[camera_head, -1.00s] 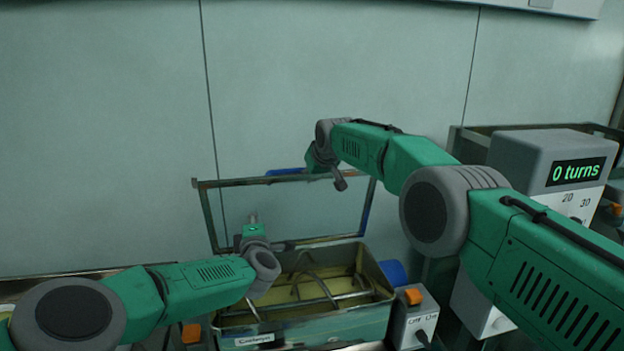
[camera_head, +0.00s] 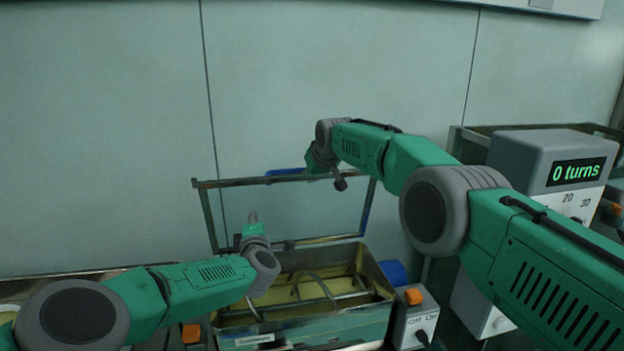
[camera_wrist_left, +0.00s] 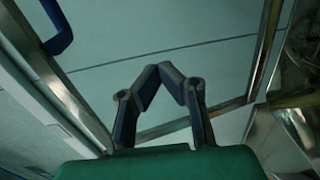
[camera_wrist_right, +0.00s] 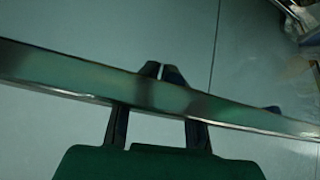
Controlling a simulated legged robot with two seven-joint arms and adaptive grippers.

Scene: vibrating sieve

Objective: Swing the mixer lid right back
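The mixer (camera_head: 300,329) is a green open-topped trough with metal bars inside. Its lid (camera_head: 228,183) is an open metal frame with a blue handle (camera_head: 285,172) on its top edge; it stands raised at the trough's back. My right gripper (camera_head: 340,183) is at the lid's top edge, towards the right corner. In the right wrist view the lid's bar (camera_wrist_right: 60,75) crosses in front of the fingers (camera_wrist_right: 161,70), whose tips nearly meet beyond it. My left gripper (camera_head: 253,217) is in front of the lid's lower left part. Its fingers (camera_wrist_left: 161,71) meet at the tips, empty.
A switch box (camera_head: 413,318) with an orange button stands right of the trough, with a blue part (camera_head: 393,272) behind it. A grey box (camera_head: 545,160) reading "0 turns" is further right. A panelled wall (camera_head: 300,70) stands behind the lid.

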